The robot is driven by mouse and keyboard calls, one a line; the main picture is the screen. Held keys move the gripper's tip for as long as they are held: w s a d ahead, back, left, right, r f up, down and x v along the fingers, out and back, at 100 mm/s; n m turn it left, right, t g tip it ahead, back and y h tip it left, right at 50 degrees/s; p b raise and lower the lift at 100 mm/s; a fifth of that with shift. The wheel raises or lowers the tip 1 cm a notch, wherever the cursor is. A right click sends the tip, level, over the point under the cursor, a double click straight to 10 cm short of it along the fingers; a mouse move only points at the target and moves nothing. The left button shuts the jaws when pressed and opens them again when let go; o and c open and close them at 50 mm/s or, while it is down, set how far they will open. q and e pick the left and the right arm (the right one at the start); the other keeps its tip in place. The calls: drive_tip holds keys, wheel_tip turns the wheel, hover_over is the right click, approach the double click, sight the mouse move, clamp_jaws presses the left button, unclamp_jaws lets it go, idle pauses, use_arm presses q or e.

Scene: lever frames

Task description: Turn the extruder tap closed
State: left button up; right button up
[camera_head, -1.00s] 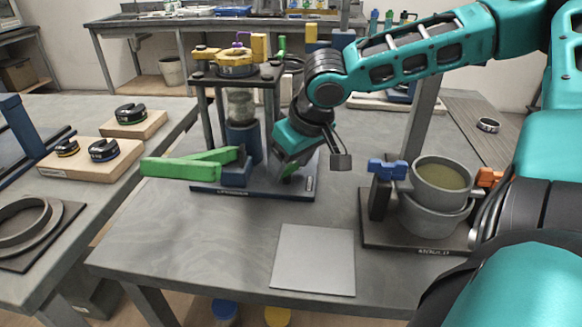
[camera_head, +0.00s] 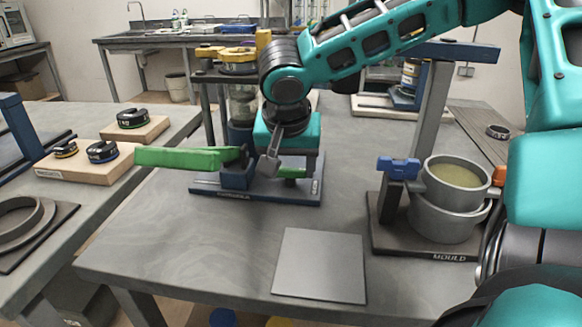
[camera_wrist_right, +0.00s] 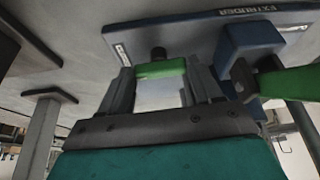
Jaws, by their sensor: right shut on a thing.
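The extruder stands on a dark blue base (camera_head: 222,190) at the middle back of the near table. Its base also shows at the top of the right wrist view (camera_wrist_right: 195,32), with its label upside down. A short green tap handle (camera_head: 292,173) sits low at the extruder's right side. In the right wrist view the short handle (camera_wrist_right: 160,69) lies across between the two fingertips. My right gripper (camera_head: 278,166) is shut on it, and its palm hides part of the extruder. A long green lever (camera_head: 188,157) points left from the blue block. My left gripper is not in view.
A mould stand with a metal pot (camera_head: 450,187) and a blue handle (camera_head: 398,167) stands on the right. A flat grey plate (camera_head: 320,265) lies at the front. Wooden blocks with black rings (camera_head: 92,163) sit on the left table. The front left of the near table is clear.

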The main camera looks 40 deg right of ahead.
drive_tip(key=shift+m, duration=0.4)
drive_tip(key=o, duration=1.1)
drive_tip(key=shift+c, duration=0.2)
drive_tip(key=shift+r, duration=0.1)
drive_tip(key=p+v, duration=0.3)
drive_tip(key=v, duration=0.9)
drive_tip(key=shift+a+r, duration=0.3)
drive_tip(key=shift+a, duration=0.05)
